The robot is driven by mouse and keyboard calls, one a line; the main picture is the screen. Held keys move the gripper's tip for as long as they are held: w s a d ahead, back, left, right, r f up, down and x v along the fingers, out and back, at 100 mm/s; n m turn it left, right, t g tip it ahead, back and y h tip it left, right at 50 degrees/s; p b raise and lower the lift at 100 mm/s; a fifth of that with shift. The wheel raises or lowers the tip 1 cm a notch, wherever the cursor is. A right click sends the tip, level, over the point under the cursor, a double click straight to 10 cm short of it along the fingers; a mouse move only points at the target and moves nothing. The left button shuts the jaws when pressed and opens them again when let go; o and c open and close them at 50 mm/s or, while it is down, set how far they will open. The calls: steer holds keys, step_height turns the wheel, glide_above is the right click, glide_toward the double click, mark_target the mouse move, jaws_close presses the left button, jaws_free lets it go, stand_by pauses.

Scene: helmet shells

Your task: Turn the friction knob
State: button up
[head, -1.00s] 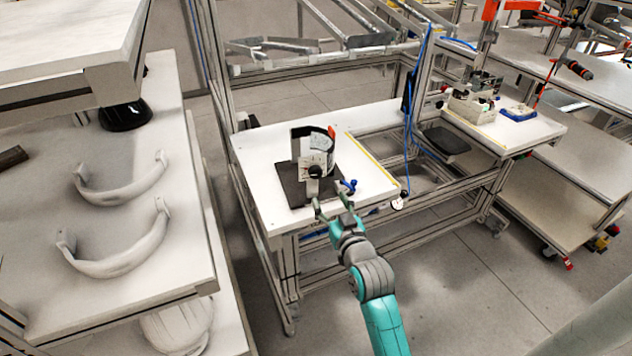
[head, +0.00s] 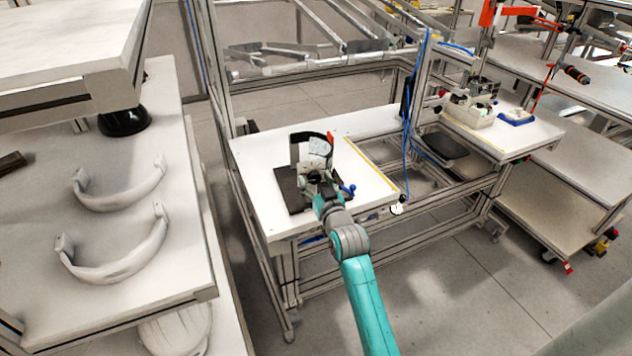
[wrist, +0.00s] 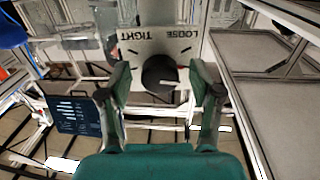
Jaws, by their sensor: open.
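The black round friction knob (wrist: 160,76) sits on a light panel (wrist: 160,42) marked "TIGHT" and "LOOSE" in the wrist view. My gripper (wrist: 166,84) is open, with one finger on each side of the knob and a visible gap to it on both sides. In the head view the gripper (head: 322,192) is at the front of the fixture (head: 314,148), which stands on a dark base plate (head: 291,191). There the knob is mostly hidden by my gripper and cannot be made out clearly.
The fixture stands on a white table (head: 262,158) with a blue-handled clamp (head: 348,189) just right of my gripper. A shelf at the left holds white curved parts (head: 115,252). Blue cables (head: 408,120) hang at the table's right.

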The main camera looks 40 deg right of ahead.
steer(key=c, duration=1.1)
steer(key=shift+c, duration=0.2)
steer(key=shift+m, duration=0.3)
steer(key=m, duration=0.3)
steer(key=shift+m, duration=2.2)
steer(key=o, duration=1.1)
